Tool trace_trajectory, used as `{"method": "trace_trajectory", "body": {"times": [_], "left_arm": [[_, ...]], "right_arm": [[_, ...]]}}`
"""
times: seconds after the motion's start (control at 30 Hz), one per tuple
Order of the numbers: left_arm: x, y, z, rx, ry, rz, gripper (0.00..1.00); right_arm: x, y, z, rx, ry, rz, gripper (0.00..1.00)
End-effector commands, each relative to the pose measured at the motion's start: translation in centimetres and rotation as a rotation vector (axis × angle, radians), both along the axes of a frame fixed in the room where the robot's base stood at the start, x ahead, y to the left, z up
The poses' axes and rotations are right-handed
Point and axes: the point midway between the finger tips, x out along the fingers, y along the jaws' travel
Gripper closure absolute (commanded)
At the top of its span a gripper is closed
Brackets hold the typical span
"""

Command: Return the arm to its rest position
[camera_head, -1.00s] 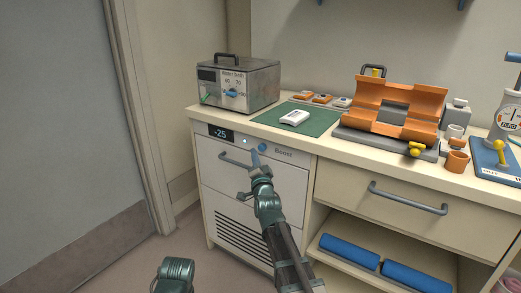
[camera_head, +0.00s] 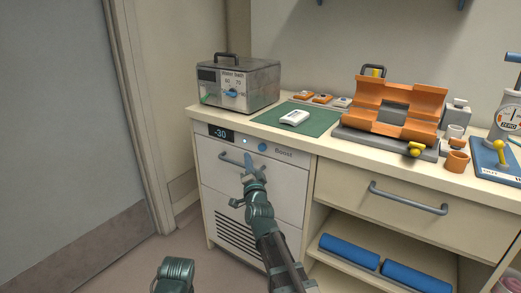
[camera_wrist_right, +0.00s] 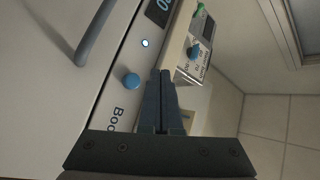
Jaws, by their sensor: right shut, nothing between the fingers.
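My right gripper (camera_head: 251,164) is shut and empty. It is in front of the white freezer front (camera_head: 280,185), just below the blue Boost button (camera_head: 262,147), with a gap to the button. In the right wrist view, the two dark fingers (camera_wrist_right: 161,80) lie together, beside the blue button (camera_wrist_right: 131,80) and clear of it. The display (camera_head: 221,134) reads -30, and a small light (camera_head: 247,141) beside it is lit.
The freezer handle (camera_head: 235,161) is close beside the right gripper. The counter above carries a water bath (camera_head: 246,88), a green mat (camera_head: 316,126) and an orange cradle (camera_head: 420,98). A drawer handle (camera_head: 408,199) juts out to the right. The floor at left is clear.

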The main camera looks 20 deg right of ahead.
Motion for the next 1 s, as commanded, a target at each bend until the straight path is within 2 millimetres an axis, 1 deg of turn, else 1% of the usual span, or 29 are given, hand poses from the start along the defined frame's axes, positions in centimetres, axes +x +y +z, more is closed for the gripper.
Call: {"method": "trace_trajectory", "body": {"times": [0.2,0.27,0.3,0.37,0.47,0.5,0.53,0.57,0.6,0.67,0.7,0.77,0.8,0.87,0.9,0.97,1.0], "left_arm": [[0.0,0.0,0.0,0.000,0.000,0.000,0.00],[0.0,0.0,0.0,0.000,0.000,0.000,0.00],[0.0,0.0,0.0,0.000,0.000,0.000,0.00],[0.0,0.0,0.0,0.000,0.000,0.000,0.00],[0.0,0.0,0.0,0.000,0.000,0.000,0.00],[0.0,0.0,0.0,0.000,0.000,0.000,0.00],[0.0,0.0,0.0,0.000,0.000,0.000,0.00],[0.0,0.0,0.0,0.000,0.000,0.000,0.00],[0.0,0.0,0.0,0.000,0.000,0.000,0.00],[0.0,0.0,0.0,0.000,0.000,0.000,0.00],[0.0,0.0,0.0,0.000,0.000,0.000,0.00],[0.0,0.0,0.0,0.000,0.000,0.000,0.00],[0.0,0.0,0.0,0.000,0.000,0.000,0.00],[0.0,0.0,0.0,0.000,0.000,0.000,0.00],[0.0,0.0,0.0,0.000,0.000,0.000,0.00],[0.0,0.0,0.0,0.000,0.000,0.000,0.00],[0.0,0.0,0.0,0.000,0.000,0.000,0.00]], "right_arm": [[0.0,0.0,0.0,0.000,0.001,0.001,1.00],[0.0,0.4,-0.3,-0.008,0.014,0.007,1.00],[-0.1,1.0,-0.7,-0.021,0.037,0.021,1.00],[-0.2,2.5,-2.0,-0.054,0.097,0.053,1.00],[-1.1,6.5,-5.6,-0.158,0.263,0.144,1.00],[-1.8,8.3,-7.4,-0.213,0.346,0.189,1.00],[-2.5,9.6,-8.9,-0.259,0.409,0.225,1.00],[-3.3,10.8,-10.3,-0.303,0.473,0.261,1.00],[-4.5,12.4,-12.3,-0.364,0.556,0.308,1.00],[-6.7,14.2,-15.0,-0.457,0.681,0.380,1.00],[-8.4,15.3,-16.8,-0.519,0.762,0.427,1.00],[-11.2,16.5,-19.3,-0.614,0.882,0.499,1.00],[-13.3,17.1,-20.8,-0.677,0.961,0.546,1.00],[-16.4,17.7,-22.7,-0.765,1.075,0.614,1.00],[-18.4,17.8,-23.7,-0.821,1.146,0.656,1.00],[-21.1,17.8,-24.9,-0.891,1.241,0.712,1.00],[-22.8,17.7,-25.5,-0.933,1.299,0.746,1.00]]}}
